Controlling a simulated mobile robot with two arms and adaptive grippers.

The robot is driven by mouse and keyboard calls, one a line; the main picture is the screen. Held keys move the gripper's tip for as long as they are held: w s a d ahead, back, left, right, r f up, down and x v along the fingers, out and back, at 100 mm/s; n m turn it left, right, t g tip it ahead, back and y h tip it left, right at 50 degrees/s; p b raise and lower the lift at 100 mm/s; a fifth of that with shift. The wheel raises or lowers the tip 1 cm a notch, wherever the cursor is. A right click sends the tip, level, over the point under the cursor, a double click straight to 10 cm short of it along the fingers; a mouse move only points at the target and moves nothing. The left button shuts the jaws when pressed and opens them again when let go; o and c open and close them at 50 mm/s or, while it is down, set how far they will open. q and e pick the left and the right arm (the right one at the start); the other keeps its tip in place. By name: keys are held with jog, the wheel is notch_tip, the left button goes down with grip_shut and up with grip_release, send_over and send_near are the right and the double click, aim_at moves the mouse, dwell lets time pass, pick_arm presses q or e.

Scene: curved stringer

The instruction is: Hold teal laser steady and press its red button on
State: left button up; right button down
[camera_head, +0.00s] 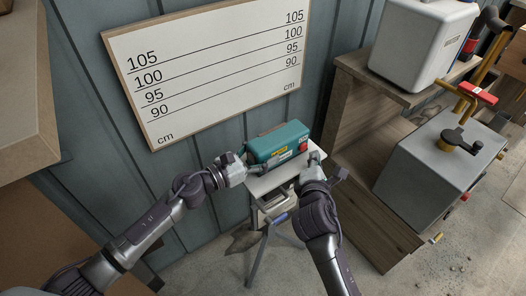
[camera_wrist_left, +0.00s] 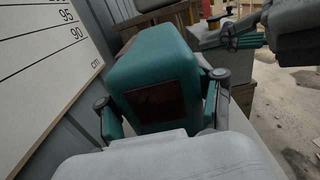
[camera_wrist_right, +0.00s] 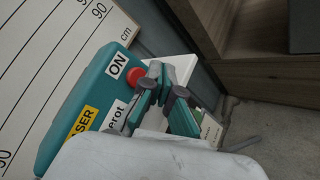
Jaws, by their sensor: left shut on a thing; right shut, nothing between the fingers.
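The teal laser (camera_head: 285,135) is a box with yellow and white labels, lying on a small white platform (camera_head: 262,187). My left gripper (camera_head: 250,168) is shut on its left end; in the left wrist view, the fingers (camera_wrist_left: 162,100) stand on either side of the laser (camera_wrist_left: 155,50). The red button (camera_wrist_right: 137,76) is on the laser's front face beside the "ON" label. My right gripper (camera_wrist_right: 160,80) is shut and empty, its tips close beside the button. Whether they touch it, I cannot tell. In the head view, my right gripper (camera_head: 314,160) is at the laser's right end.
A tripod (camera_head: 262,250) carries the platform. A white board with height lines (camera_head: 215,60) hangs on the panelled wall behind. A wooden shelf (camera_head: 350,120) and grey boxes (camera_head: 435,165) stand to the right. Open floor lies at the front right.

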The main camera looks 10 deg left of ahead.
jog(key=shift+w+a, duration=0.55)
dwell(1.1)
jog(key=shift+w+a, duration=0.25)
jog(key=shift+w, duration=0.05)
jog(key=shift+s, duration=0.1)
jog(key=shift+s+d, duration=0.25)
dwell(0.4)
jog(key=s+d, duration=0.4)
jog(key=shift+s, duration=0.2)
dwell(0.4)
pick_arm(q)
jog(key=o, duration=1.7)
